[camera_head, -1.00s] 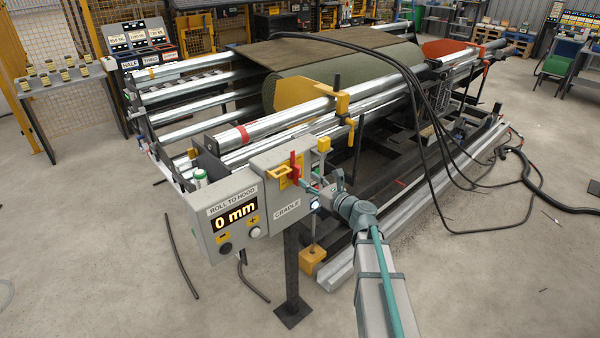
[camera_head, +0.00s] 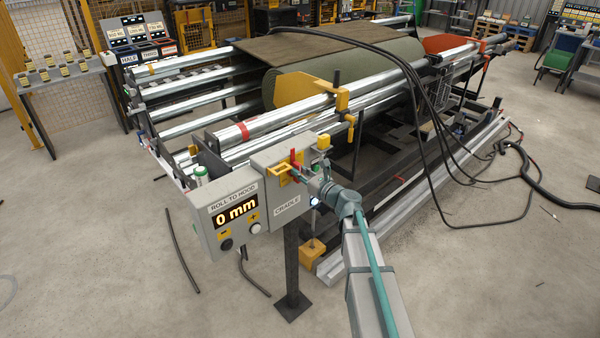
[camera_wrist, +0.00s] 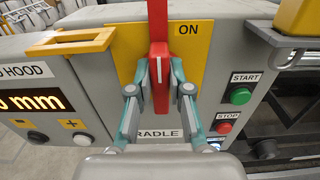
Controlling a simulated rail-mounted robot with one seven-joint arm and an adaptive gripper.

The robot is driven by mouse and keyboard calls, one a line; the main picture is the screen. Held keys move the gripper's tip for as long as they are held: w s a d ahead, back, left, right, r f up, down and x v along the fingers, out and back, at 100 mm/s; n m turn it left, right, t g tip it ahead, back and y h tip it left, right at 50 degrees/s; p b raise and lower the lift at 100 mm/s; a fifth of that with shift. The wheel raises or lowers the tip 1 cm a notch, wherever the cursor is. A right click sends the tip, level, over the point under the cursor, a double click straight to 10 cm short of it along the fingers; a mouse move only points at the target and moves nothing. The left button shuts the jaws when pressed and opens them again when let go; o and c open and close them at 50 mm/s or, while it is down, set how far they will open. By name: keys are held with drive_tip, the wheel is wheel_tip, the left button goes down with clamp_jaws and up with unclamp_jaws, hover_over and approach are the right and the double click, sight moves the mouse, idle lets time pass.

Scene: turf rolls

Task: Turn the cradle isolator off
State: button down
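The cradle isolator is a red upright handle (camera_wrist: 160,40) on a yellow plate (camera_wrist: 195,50) marked ON, on the grey CRADLE box. The handle stands vertical, beside the word ON. It also shows in the head view (camera_head: 294,157), with the box (camera_head: 287,198) around it. My gripper (camera_wrist: 160,78) reaches it from the front, one finger on each side. The fingers look shut on the handle's lower part, though exact contact is hard to see.
A yellow bracket (camera_wrist: 70,43) juts out left of the handle. Green START (camera_wrist: 241,95) and red STOP (camera_wrist: 224,127) buttons sit to the right. The ROLL TO HOOD panel (camera_head: 229,212) reads 0 mm. Black cables (camera_head: 440,150) hang over the roller frame behind.

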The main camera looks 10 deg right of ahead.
drive_tip(key=shift+f+n+b, duration=0.15)
drive_tip(key=shift+n+b, duration=0.15)
drive_tip(key=shift+b, duration=0.3)
drive_tip(key=n+b, duration=0.3)
drive_tip(key=b, duration=0.2)
drive_tip(key=n+b, duration=0.2)
drive_tip(key=b, duration=0.3)
drive_tip(key=f+n+b, duration=0.1)
drive_tip(key=n+b, duration=0.2)
drive_tip(key=b, duration=0.1)
drive_tip(key=shift+s+a+n+b, duration=0.2)
drive_tip(key=shift+a+n+b, duration=0.1)
drive_tip(key=shift+a+b, duration=0.1)
drive_tip(key=n+b, duration=0.8)
drive_tip(key=b, duration=0.4)
drive_tip(key=shift+s+a+n, duration=0.1)
drive_tip(key=shift+a+n, duration=0.05)
drive_tip(key=shift+n, duration=0.25)
drive_tip(key=c, duration=1.1)
unclamp_jaws()
drive_tip(key=shift+s, duration=0.1)
